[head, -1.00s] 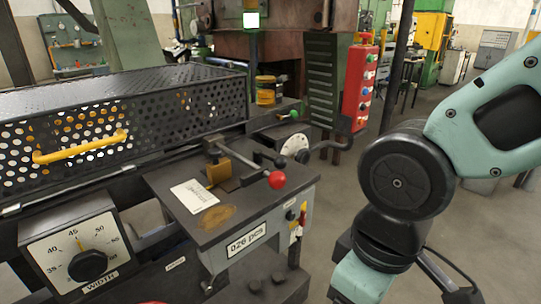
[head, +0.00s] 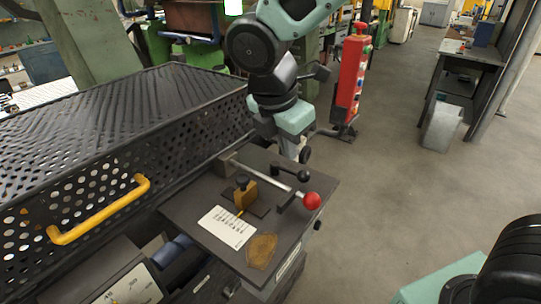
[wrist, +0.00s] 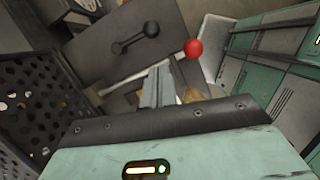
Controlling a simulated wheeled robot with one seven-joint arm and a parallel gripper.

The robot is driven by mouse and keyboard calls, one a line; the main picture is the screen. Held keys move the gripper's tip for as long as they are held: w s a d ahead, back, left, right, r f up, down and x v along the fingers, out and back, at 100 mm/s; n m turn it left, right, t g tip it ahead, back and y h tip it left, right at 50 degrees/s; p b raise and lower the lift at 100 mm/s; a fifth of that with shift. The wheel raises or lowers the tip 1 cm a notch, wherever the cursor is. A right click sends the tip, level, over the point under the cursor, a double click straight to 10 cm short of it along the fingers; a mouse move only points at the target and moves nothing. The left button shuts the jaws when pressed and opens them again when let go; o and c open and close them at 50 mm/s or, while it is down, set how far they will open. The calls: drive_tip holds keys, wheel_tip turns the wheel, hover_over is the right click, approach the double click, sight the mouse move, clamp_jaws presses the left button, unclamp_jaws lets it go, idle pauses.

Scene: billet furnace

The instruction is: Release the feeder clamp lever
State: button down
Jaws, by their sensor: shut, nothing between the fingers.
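The lever with the red ball knob (head: 311,201) sits on the dark feeder table (head: 205,198). In the wrist view, the red knob (wrist: 193,48) is just above and right of my fingertips. My gripper (wrist: 160,72) is shut and empty, hanging over the table apart from the knob. A yellow block with a black knob (head: 245,192) stands left of the lever.
A black double-ball handle (wrist: 135,38) lies beyond the rod. A perforated guard (head: 110,165) with a yellow handle (head: 98,210) bounds the left. A white card (head: 227,227) lies on the table. A red button post (head: 352,80) stands behind.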

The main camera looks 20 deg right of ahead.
sight(295, 173)
drive_tip(key=shift+w+r, duration=0.2)
drive_tip(key=shift+w, duration=0.25)
drive_tip(key=shift+a, duration=0.1)
drive_tip(key=x, duration=1)
drive_tip(key=shift+p, duration=0.3)
drive_tip(key=shift+d+n, duration=0.2)
drive_tip(key=shift+n, duration=0.2)
